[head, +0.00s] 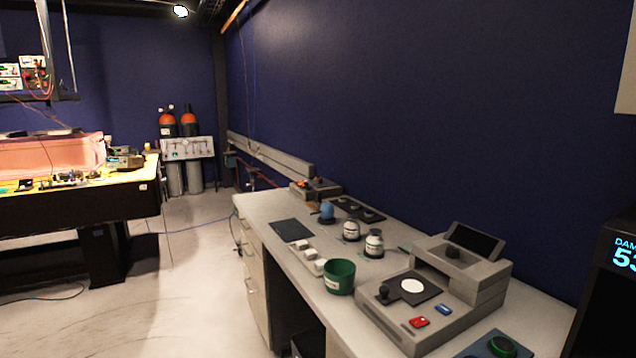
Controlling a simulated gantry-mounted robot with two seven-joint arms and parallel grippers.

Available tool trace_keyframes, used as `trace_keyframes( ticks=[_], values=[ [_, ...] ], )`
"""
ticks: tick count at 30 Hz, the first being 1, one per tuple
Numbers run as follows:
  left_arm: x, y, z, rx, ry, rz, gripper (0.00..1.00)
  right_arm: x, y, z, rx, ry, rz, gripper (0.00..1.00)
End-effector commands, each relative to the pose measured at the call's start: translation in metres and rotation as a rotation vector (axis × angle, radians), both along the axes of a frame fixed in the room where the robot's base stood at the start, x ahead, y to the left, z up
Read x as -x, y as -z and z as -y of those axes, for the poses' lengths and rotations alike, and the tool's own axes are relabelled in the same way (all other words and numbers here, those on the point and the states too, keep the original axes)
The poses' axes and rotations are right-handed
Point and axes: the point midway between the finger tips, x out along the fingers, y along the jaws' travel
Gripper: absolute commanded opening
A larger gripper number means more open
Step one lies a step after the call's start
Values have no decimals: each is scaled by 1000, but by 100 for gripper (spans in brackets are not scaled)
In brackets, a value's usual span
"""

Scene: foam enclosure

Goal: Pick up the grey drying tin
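No grey drying tin can be clearly made out at this size. Small dark round pieces sit on the grey device on the bench, one at its left edge (383,293) and one under its raised tilted panel (453,250); I cannot tell whether either is a tin. Small pieces on a dark tray (362,212) farther back are also too small to tell. Neither of my grippers is in view.
A grey bench (262,212) runs along the blue wall. It holds a green pot (339,279), white-lidded jars (374,244), a blue round object (327,211), white blocks (309,256), a dark mat (293,230) and a grey device (400,325). Open floor lies left.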

Motion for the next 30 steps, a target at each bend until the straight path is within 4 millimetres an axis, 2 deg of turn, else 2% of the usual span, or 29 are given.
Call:
trace_keyframes(
  ticks=[7,24,30],
  values=[
    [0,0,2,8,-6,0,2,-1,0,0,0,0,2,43],
    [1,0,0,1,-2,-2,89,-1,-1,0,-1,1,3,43],
    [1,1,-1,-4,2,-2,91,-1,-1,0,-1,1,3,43]
  ],
)
